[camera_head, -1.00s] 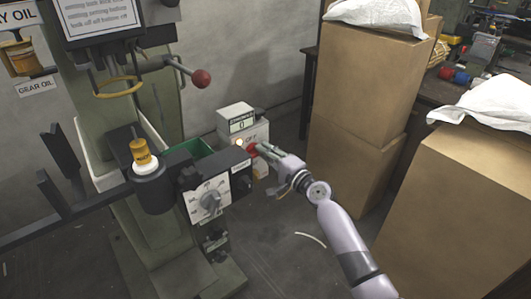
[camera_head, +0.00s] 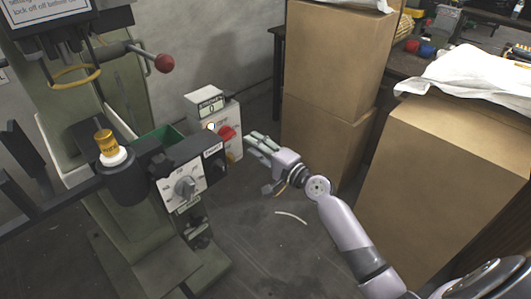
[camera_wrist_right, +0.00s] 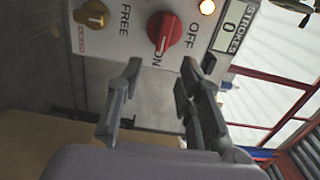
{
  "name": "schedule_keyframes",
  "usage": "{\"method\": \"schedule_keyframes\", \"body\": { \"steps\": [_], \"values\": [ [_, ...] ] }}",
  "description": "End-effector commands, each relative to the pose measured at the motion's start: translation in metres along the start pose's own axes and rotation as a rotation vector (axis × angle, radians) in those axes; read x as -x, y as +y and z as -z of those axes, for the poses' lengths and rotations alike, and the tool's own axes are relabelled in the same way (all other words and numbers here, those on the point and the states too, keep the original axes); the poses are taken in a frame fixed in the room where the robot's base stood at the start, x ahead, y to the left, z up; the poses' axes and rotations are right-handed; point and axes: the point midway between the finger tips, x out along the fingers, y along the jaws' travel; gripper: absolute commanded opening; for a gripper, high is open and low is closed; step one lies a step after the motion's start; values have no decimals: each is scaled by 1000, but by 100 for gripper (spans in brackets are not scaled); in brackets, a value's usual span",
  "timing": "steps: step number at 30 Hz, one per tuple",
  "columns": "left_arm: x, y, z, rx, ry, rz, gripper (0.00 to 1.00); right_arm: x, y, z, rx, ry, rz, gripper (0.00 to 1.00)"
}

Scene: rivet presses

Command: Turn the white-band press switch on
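A light grey switch box (camera_head: 222,116) stands beside the green press (camera_head: 108,75). It carries a red rotary knob (camera_head: 227,132), also large in the right wrist view (camera_wrist_right: 165,33). There, OFF and ON labels flank the knob, and one end of its white line points toward ON. A small lamp (camera_wrist_right: 207,7) on the box is lit. A white band (camera_head: 113,157) circles a gold-topped post on the press. My right gripper (camera_head: 256,145) is apart from the knob, to its right. Its fingers are spread and empty in the wrist view (camera_wrist_right: 157,100). My left gripper is out of view.
A yellow FREE knob (camera_wrist_right: 95,14) and a STROKES counter (camera_wrist_right: 229,25) share the box. A dial panel (camera_head: 185,187) juts from the press left of my gripper. Stacked cardboard boxes (camera_head: 335,60) stand to the right. Open floor (camera_head: 270,240) lies below my gripper.

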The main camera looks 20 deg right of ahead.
Motion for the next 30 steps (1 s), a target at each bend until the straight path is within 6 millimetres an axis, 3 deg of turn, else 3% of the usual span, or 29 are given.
{"method": "schedule_keyframes", "body": {
  "steps": [3, 9, 26, 30],
  "values": [
    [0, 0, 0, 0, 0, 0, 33, 23, 1, 0, 2, 0, -3, 33],
    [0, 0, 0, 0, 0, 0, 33, 43, 0, 0, 0, 0, 0, 33],
    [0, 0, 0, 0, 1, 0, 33, 46, 1, -1, 2, -1, -2, 33],
    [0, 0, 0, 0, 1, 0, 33, 52, 24, -21, 86, -44, -69, 33]
  ]
}}
